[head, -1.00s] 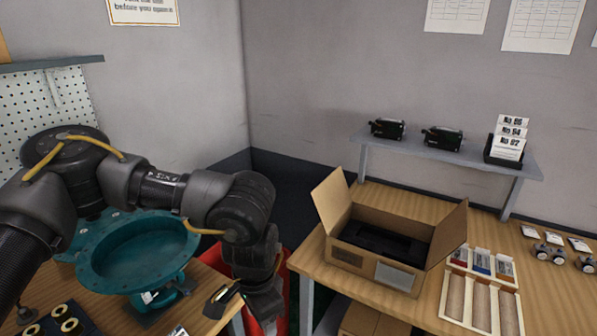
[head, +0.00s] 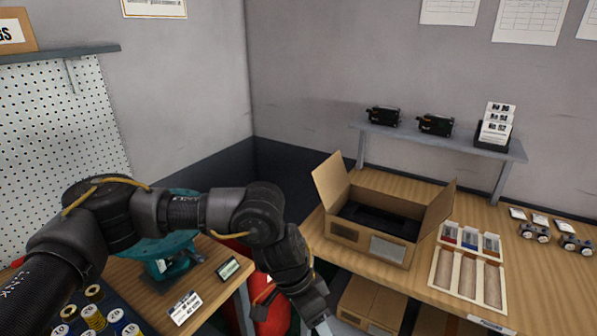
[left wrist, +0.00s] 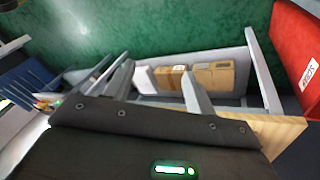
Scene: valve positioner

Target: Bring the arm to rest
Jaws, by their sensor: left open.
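My left arm comes in from the left in the head view and bends down past the wooden workbench's corner. My left gripper (head: 321,322) hangs at the bottom middle, in front of the gap between the two benches. Its tips are partly cut off by the lower edge. In the left wrist view the gripper (left wrist: 158,88) shows two grey fingers spread apart with nothing between them. It is open and empty. My right gripper is not in view.
A teal valve body (head: 170,262) stands on the left bench, partly behind my arm. An open cardboard box (head: 345,235) and a tray with wooden compartments (head: 437,268) sit on the right bench. A red bin (head: 272,318) stands below, behind my forearm.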

